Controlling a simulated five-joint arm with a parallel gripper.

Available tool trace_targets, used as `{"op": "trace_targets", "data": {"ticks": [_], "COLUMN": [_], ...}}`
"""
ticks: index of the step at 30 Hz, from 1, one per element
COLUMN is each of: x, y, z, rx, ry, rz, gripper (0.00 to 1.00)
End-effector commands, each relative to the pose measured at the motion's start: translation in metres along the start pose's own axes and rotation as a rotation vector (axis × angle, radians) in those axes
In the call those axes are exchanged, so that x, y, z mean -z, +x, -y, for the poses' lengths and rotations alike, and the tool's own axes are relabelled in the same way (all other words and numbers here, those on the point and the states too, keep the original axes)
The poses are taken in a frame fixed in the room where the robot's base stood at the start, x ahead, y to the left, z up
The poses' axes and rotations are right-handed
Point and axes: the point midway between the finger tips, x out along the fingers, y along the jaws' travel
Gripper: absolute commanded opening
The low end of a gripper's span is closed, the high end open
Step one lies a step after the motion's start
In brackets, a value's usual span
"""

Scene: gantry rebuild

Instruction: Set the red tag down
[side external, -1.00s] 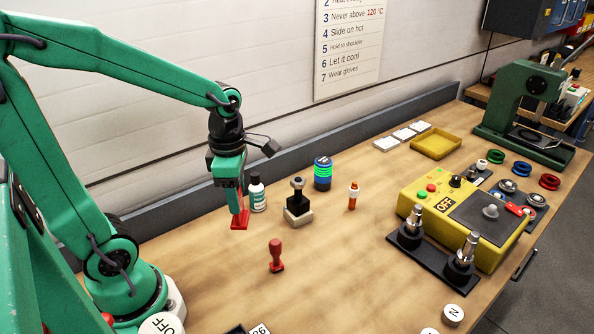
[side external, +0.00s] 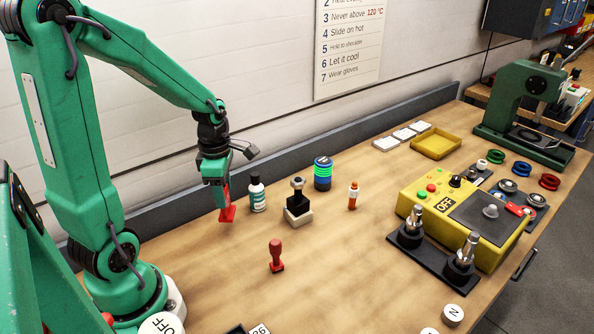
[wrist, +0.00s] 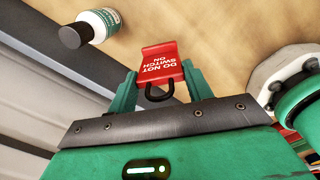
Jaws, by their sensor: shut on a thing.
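The red tag (side external: 227,213) is held between the green fingers of my gripper (side external: 217,184), at the left part of the bench in the side view. Its lower end flares outward and is close to the wooden bench top (side external: 330,250); I cannot tell whether it touches. In the wrist view the red tag (wrist: 161,63) shows white lettering, "DO NOT SWITCH ON", and a black loop at its near edge. My gripper (wrist: 158,82) is shut on it, one finger on each side.
A white bottle with a black cap (side external: 257,193) stands just right of the tag. A red-handled stamp (side external: 276,255) stands nearer the front, and a black-and-cream stamp (side external: 298,205) farther right. A yellow control box (side external: 463,222) occupies the right. Bare wood lies in front of the tag.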

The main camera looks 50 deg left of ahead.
Motion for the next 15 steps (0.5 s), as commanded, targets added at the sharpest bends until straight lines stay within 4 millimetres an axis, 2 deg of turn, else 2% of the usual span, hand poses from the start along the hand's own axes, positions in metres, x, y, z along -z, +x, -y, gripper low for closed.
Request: {"op": "trace_targets", "data": {"ticks": [15], "x": [0.001], "y": [0.039], "z": [0.002], "rx": [0.002], "ry": [0.0], "rz": [-0.001], "gripper": [0.0]}}
